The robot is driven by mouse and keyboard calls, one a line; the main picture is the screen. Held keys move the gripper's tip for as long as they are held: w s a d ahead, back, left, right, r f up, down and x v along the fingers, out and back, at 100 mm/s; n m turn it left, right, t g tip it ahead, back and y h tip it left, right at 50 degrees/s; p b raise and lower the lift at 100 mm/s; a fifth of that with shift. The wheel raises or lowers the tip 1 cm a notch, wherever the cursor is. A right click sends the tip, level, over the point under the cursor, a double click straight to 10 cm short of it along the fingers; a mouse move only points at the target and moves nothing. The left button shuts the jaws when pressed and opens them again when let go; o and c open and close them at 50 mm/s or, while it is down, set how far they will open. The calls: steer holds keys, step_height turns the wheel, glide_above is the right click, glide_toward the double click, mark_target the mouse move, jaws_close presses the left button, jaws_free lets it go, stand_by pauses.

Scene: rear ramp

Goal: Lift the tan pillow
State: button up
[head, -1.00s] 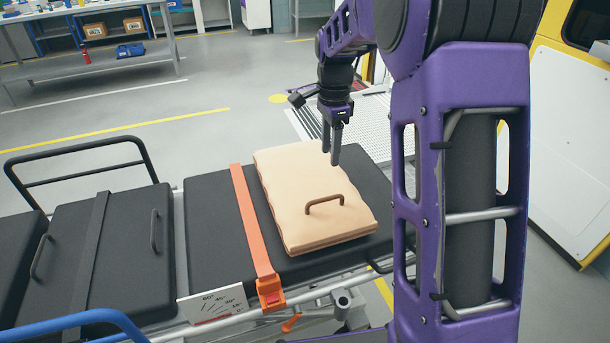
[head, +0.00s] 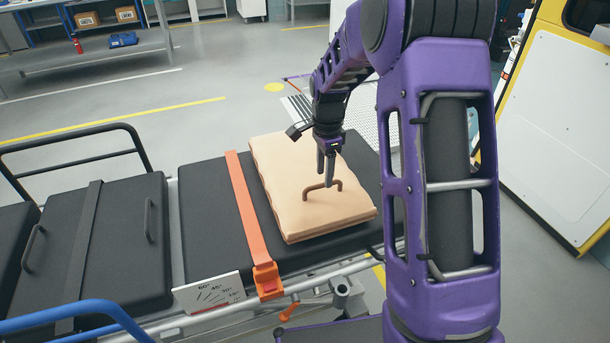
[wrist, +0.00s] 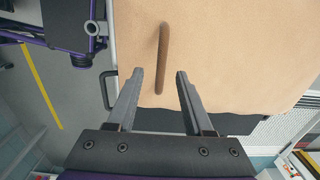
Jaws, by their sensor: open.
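The tan pillow (head: 290,215) lies flat on the black stretcher mattress (head: 205,220), at its right end. A brown handle (head: 322,190) stands up from its top face. In the wrist view the pillow (wrist: 225,60) fills the upper right, and the handle (wrist: 162,60) runs away from me above the gap between my fingers. My gripper (head: 326,178) hangs fingers down over the pillow, right at the handle in the head view. In the wrist view my gripper (wrist: 158,80) is open and empty. Whether the fingers touch the handle I cannot tell.
An orange strap (head: 252,210) with a buckle crosses the mattress left of the pillow. A black side rail (head: 75,150) and a blue rail (head: 85,318) edge the stretcher. An angle sign (head: 208,293) sits at its front. A yellow vehicle (head: 545,60) is at the right.

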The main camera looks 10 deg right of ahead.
mark_target(323, 185)
step_height(323, 185, down, 5)
steer(key=shift+a+b, duration=0.1)
steer(key=shift+b, duration=0.4)
jaws_close()
steer(key=shift+w, duration=0.1)
stand_by(1.0)
